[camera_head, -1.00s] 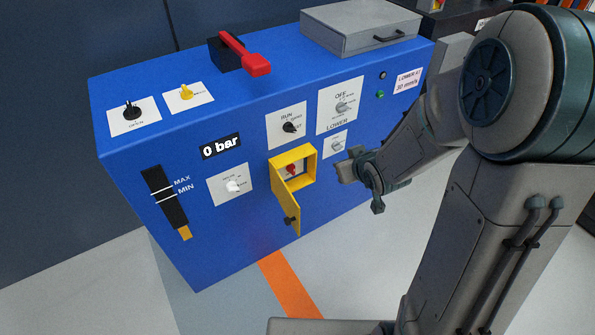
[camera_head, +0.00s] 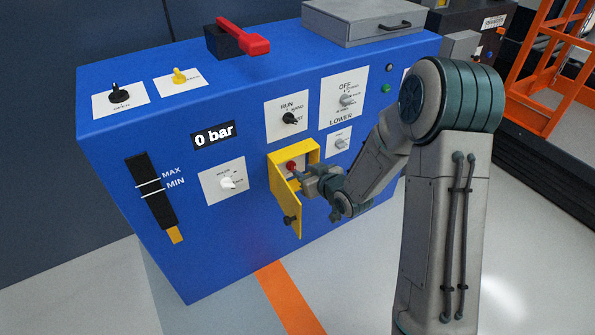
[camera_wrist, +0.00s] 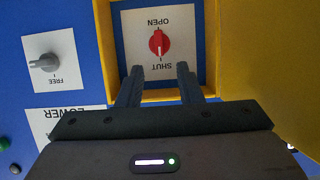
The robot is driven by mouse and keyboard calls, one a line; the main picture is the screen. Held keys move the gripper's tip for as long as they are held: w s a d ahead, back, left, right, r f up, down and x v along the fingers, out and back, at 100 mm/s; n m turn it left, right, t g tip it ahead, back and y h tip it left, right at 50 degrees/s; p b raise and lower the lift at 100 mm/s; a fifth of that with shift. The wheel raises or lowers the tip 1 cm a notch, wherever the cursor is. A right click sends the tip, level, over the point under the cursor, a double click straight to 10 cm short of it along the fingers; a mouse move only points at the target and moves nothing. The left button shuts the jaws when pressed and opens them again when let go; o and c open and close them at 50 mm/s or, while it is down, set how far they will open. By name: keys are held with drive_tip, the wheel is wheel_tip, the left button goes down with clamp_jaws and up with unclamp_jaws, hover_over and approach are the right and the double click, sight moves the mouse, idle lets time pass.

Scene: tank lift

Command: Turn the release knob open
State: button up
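The red release knob (camera_head: 291,165) sits inside a yellow box (camera_head: 275,172) on the front of the blue cabinet. The box's yellow door (camera_head: 288,207) hangs open. In the wrist view the knob (camera_wrist: 159,42) is on a white plate marked OPEN and SHUT, with the words upside down. Its pale mark appears to point toward SHUT. My gripper (camera_wrist: 160,70) is open, its two fingers apart and empty, just short of the knob at the mouth of the box. In the head view my gripper (camera_head: 307,178) is right beside the knob, partly covering the box opening.
A grey FREE knob (camera_wrist: 45,62) is beside the box in the wrist view. Other knobs, such as the black RUN knob (camera_head: 290,118) and white knob (camera_head: 228,183), are on the cabinet (camera_head: 230,255). An orange lift frame (camera_head: 540,60) stands at right. The floor in front is clear.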

sight(295, 166)
drive_tip(key=b+x, duration=0.1)
drive_tip(key=x, duration=0.4)
drive_tip(key=shift+w+a, duration=0.1)
drive_tip(key=shift+w, duration=0.05)
clamp_jaws()
